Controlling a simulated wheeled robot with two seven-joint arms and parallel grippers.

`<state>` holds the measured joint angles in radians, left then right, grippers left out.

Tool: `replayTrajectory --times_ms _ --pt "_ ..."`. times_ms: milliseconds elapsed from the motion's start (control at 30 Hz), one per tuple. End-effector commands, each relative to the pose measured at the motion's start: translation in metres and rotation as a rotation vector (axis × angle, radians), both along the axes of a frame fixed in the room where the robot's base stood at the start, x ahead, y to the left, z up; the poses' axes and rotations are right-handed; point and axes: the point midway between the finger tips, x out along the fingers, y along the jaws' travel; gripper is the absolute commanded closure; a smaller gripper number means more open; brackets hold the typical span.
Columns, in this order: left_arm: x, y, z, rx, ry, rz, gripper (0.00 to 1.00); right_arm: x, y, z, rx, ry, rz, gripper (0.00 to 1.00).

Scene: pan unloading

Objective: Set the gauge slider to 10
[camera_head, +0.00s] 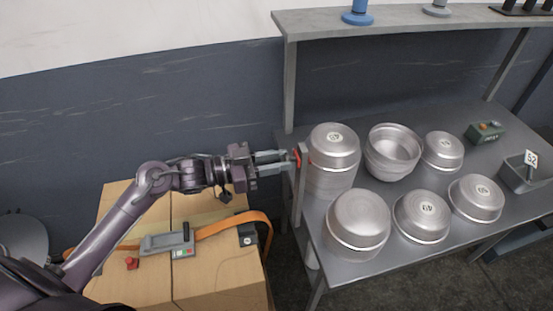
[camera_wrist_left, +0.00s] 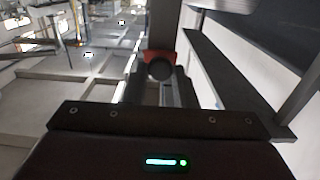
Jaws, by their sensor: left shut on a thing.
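The gauge is a narrow grey upright post (camera_head: 300,198) at the left end of the metal table. Its red slider (camera_head: 298,153) sits near the top of the post. My left gripper (camera_head: 292,158) reaches in from the left and is shut on the red slider. In the left wrist view the slider (camera_wrist_left: 160,54) shows as a red piece with a round black knob between the fingers. Scale marks or a reading on the gauge cannot be made out. My right gripper is not in view.
Several metal pans, such as the front left one (camera_head: 358,222), stand on the table (camera_head: 462,235) right of the gauge. A shelf (camera_head: 410,22) runs above. A grey bin (camera_head: 520,180) with a number tag and a green box (camera_head: 485,132) are at the right. Strapped cardboard boxes (camera_head: 215,285) lie below my left arm.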

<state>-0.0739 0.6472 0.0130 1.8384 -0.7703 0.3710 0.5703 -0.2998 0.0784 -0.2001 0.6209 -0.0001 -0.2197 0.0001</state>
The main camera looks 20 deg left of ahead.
Motion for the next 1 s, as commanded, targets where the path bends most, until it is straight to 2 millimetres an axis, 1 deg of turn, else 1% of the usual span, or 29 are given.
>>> replayTrajectory --times_ms 33,167,200,333,367,667,767,1000 --pt "0.002 0.001 0.006 -0.006 -0.016 0.003 1.0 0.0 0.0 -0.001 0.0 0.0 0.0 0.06" --pt "0.002 0.001 0.007 -0.006 -0.02 0.003 1.0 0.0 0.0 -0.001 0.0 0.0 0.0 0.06" --pt "0.002 0.001 0.007 -0.007 -0.02 0.004 0.73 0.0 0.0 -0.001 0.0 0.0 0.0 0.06" --pt "0.002 0.001 0.006 -0.006 -0.018 0.003 0.56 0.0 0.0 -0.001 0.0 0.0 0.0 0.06" --pt "0.002 0.001 0.006 -0.005 -0.017 0.003 0.54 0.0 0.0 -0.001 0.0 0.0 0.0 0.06" --pt "0.0 0.003 0.003 -0.003 -0.012 0.003 0.54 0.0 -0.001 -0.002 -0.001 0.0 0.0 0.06" --pt "-0.006 0.012 0.001 -0.002 -0.011 0.003 0.54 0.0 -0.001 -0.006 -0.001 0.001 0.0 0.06" --pt "-0.03 0.046 0.0 -0.001 -0.011 0.002 0.54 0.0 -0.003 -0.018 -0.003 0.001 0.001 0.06"
